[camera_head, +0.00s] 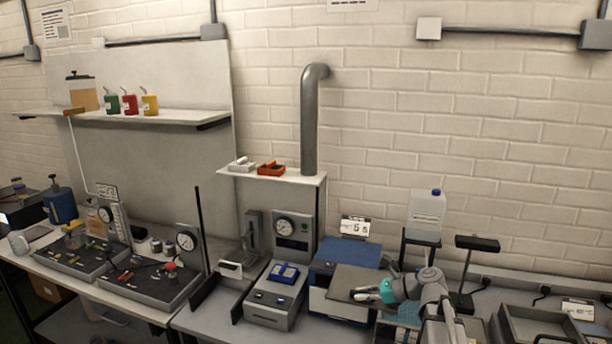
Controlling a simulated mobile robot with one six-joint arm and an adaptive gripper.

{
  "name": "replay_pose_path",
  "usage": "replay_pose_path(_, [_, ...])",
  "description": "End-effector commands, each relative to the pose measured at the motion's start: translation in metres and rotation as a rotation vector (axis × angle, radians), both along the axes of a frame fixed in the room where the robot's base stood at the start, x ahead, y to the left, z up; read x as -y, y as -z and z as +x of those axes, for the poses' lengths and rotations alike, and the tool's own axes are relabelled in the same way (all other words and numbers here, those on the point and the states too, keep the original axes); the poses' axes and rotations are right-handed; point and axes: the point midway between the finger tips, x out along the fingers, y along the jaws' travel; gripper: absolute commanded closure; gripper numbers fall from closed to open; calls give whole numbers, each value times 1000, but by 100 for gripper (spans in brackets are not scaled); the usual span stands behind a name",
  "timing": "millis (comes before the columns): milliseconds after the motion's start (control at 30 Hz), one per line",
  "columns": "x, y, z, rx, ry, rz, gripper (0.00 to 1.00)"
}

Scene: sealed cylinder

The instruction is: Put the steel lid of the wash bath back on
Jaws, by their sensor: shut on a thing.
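My gripper (364,293) is shut on the flat grey-brown steel lid (352,277), near its right edge. The lid looks roughly level and covers part of the view of a blue-topped box with a white front (340,254). I cannot tell whether the lid touches that box or is held above it. Just right of the box, partly behind my arm, is an open basin with a teal inside (408,312), which looks like the wash bath. My arm hides much of its right side.
A water bottle (427,215) on a black stand and a dark post with a flat head (477,244) stand behind my arm. A grey device with a blue top piece (282,276) is to the left. An open tray (540,325) lies at the right.

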Motion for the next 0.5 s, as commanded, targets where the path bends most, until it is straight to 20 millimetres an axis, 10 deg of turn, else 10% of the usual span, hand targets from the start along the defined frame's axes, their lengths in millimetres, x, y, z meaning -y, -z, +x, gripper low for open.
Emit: replay_pose_path(500, [-1,68,0,1,-1,1,100])
